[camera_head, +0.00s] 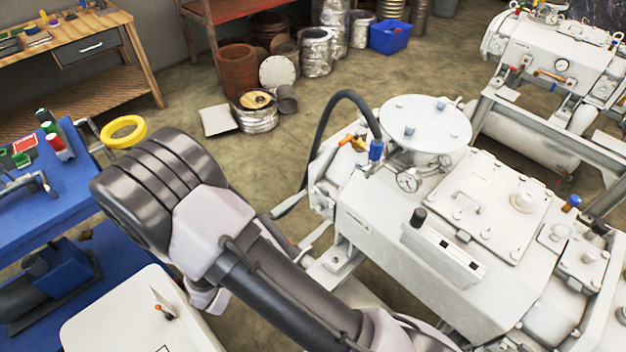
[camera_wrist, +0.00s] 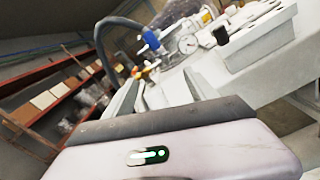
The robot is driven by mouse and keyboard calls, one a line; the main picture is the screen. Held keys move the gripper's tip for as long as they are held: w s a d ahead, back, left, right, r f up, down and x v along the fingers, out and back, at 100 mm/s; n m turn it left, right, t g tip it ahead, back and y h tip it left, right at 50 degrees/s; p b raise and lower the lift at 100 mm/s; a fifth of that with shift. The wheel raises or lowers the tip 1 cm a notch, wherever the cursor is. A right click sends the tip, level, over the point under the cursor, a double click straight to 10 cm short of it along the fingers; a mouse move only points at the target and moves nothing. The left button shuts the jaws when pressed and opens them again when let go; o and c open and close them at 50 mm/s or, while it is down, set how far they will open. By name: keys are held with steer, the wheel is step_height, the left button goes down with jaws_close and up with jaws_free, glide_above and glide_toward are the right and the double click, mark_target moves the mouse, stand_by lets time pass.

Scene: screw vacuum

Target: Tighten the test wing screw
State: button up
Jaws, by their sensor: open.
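The white vacuum machine (camera_head: 400,235) stands right of centre in the head view. At its left end are a small orange-yellow handled part (camera_head: 353,143) and a blue fitting (camera_head: 376,150); I cannot tell for sure which part is the test wing screw. In the wrist view the orange part (camera_wrist: 138,72) and blue fitting (camera_wrist: 150,39) lie beyond my gripper (camera_wrist: 160,84). Its two fingers are apart with nothing between them, and they point toward the machine without visible contact. In the head view my arm crosses the foreground and the fingertips are not clearly visible.
A round gauge (camera_head: 407,180) and round lid (camera_head: 425,122) are nearby. A blue workbench (camera_head: 60,215) stands left. Bare floor (camera_head: 190,95) lies behind my arm.

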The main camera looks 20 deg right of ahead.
mark_target(360, 173)
steer(key=b+x, duration=0.4)
steer(key=x, duration=1.3)
steer(key=shift+d, duration=0.35)
steer(key=shift+c, duration=0.4)
steer(key=shift+f, duration=0.1)
steer(key=c, duration=1.3)
steer(key=shift+w+f+m+b, duration=0.1)
steer(key=shift+m+b, duration=0.2)
steer(key=shift+b, duration=0.25)
steer(key=shift+m, duration=0.6)
steer(key=o, duration=1.4)
